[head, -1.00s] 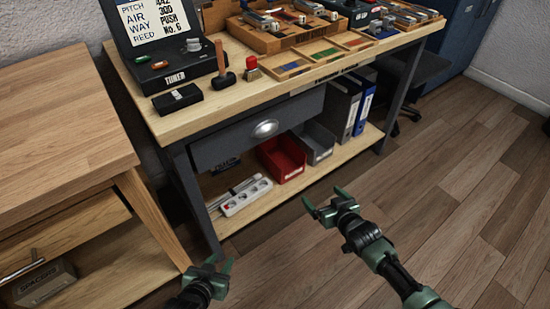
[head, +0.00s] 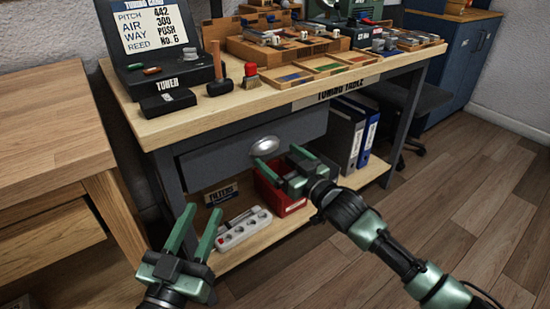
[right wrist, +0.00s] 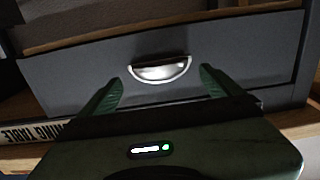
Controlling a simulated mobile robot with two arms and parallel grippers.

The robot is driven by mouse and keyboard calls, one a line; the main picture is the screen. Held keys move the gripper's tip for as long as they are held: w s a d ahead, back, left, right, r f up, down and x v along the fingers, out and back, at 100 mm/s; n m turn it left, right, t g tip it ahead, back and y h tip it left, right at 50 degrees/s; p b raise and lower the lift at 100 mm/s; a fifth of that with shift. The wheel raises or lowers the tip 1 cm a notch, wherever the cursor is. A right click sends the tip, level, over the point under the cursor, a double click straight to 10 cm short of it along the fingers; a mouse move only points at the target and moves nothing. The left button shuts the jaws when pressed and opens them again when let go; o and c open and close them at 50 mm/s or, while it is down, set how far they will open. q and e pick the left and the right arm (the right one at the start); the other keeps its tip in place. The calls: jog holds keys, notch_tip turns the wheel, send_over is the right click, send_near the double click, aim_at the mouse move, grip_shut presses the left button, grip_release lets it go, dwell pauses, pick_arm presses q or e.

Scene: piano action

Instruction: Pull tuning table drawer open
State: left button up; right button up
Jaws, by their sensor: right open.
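The tuning table (head: 185,122) has a dark grey drawer (head: 215,155) under its wooden top. The drawer looks closed in the head view. Its silver cup-shaped handle (head: 265,146) is in the middle of the front; it also shows in the right wrist view (right wrist: 160,70). My right gripper (head: 281,161) is open in front of the drawer, just below the handle in the head view. In the right wrist view its fingers lie either side of the handle, with nothing between them; contact is not visible. My left gripper (head: 202,211) is open and empty, low in front of the table's left leg.
A wooden cabinet (head: 50,130) stands close on the left. On the lower shelf are a red bin (head: 268,190), a white power strip (head: 243,228) and binders (head: 345,135). Tools and a sign case (head: 160,65) crowd the tabletop. Floor (head: 440,210) is clear at right.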

pick_arm(q)
jog(key=shift+s+d+r+t+h, duration=0.1)
jog(key=shift+s+r+t+h, duration=0.15)
jog(key=shift+r+t, duration=0.45)
jog(key=shift+s+r+t+h, duration=0.15)
jog(key=shift+s+r+t, duration=0.15)
jog(key=shift+r, duration=0.75)
pick_arm(e)
jog(key=shift+x, duration=1.2)
pick_arm(q)
jog(key=shift+w, duration=0.1)
pick_arm(e)
jog(key=c, duration=1.8)
